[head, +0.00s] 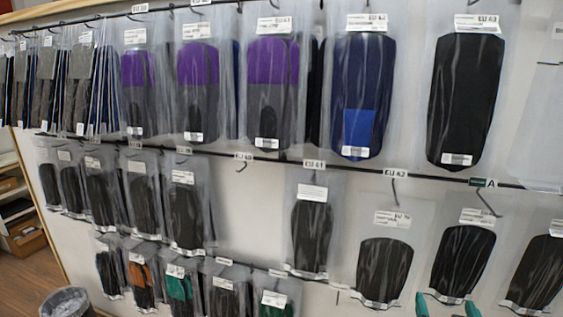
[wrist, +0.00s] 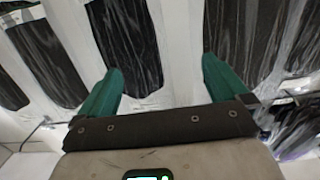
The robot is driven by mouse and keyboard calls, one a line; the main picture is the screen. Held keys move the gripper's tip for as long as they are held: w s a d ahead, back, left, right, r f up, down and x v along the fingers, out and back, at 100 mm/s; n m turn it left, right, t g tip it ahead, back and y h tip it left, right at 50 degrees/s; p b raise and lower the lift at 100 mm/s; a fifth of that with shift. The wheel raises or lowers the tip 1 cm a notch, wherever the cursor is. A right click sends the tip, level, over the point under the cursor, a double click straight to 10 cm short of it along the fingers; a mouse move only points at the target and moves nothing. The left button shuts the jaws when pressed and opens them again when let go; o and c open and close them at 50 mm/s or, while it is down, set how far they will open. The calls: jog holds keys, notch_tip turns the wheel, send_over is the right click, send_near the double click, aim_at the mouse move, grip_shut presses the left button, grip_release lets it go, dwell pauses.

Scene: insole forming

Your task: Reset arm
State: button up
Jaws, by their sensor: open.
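My gripper (wrist: 160,90) shows in the wrist view with its two green fingers spread apart and nothing between them. Hanging insole packets and the white wall are behind the fingers. In the head view only the green fingertips of my gripper (head: 446,304) show at the bottom edge, right of centre. They are just below a packet with a dark insole (head: 463,262) on the middle row. I cannot tell how far they are from the packet. The rest of my arm is hidden in the head view.
Rows of clear packets with insoles hang from black rails (head: 270,158) on a white wall. An empty hook (head: 241,166) labelled EU 40 leaves a bare wall patch (head: 247,215). A bin (head: 65,302) stands lower left, near a cardboard box (head: 25,237) on shelves.

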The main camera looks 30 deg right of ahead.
jog(key=a+f+n+g+y, duration=0.2)
jog(key=a+f+g+y, duration=0.15)
jog(key=a+f, duration=0.4)
jog(key=s+a+f+n+g+y, duration=0.3)
jog(key=s+a+f+n+y, duration=0.1)
jog(key=a, duration=0.5)
jog(key=s+a+f+n+g+y+p, duration=0.1)
jog(key=s+a+f+n+g+y, duration=0.2)
jog(key=a, duration=0.7)
jog(key=s+f+y, duration=0.2)
jog(key=s, duration=0.2)
jog(key=shift+n, duration=0.4)
jog(key=shift+f+g, duration=0.1)
jog(key=shift+g, duration=0.15)
